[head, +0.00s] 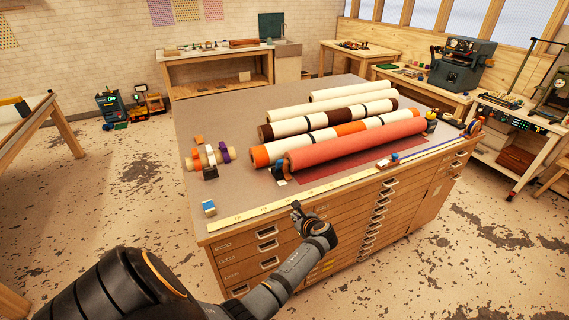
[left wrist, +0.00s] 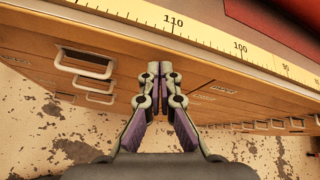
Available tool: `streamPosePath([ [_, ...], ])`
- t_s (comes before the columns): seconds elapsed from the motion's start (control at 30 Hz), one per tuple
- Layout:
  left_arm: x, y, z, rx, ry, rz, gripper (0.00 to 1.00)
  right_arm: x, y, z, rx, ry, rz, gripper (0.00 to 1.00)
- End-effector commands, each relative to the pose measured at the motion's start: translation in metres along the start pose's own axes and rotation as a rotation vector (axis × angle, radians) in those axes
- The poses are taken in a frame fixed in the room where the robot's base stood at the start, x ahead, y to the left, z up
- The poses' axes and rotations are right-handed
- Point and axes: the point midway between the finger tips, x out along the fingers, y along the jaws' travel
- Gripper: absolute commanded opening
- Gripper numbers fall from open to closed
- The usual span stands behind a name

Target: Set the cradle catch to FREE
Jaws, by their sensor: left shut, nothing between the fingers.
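A coral-red roll (head: 355,145) lies nearest the front of the table top, with a small dark-blue holder (head: 282,170) at its left end and a dark and yellow piece (head: 431,121) at its right end. These look like cradle ends. The catch and its setting are too small to make out. My left gripper (head: 296,207) is shut and empty, just off the table's front edge, to the front of the roll's left end. In the left wrist view its fingertips (left wrist: 160,71) are together below the yellow ruler strip (left wrist: 205,37). My right gripper is not in view.
Several other rolls (head: 330,119) lie behind the coral one. A tape holder (head: 207,158) and a small blue-and-white block (head: 209,208) stand at the left. A small red-and-blue tool (head: 388,162) sits by the front edge. Drawer handles (head: 267,232) stick out below.

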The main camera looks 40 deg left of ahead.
Motion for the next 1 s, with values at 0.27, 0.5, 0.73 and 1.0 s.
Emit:
streamPosePath([
  [0.27, -0.026, -0.066, 0.091, 0.337, -0.224, 0.021, 0.0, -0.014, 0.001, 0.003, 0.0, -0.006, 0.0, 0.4],
  [0.5, -0.025, -0.068, 0.092, 0.355, -0.231, 0.023, 0.0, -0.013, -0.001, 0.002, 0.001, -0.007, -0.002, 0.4],
  [0.73, -0.024, -0.066, 0.09, 0.353, -0.233, 0.021, 0.0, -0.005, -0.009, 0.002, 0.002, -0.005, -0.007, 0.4],
  [1.0, 0.019, -0.067, 0.094, 0.353, -0.23, 0.021, 0.0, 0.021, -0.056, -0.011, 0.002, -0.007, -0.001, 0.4],
])
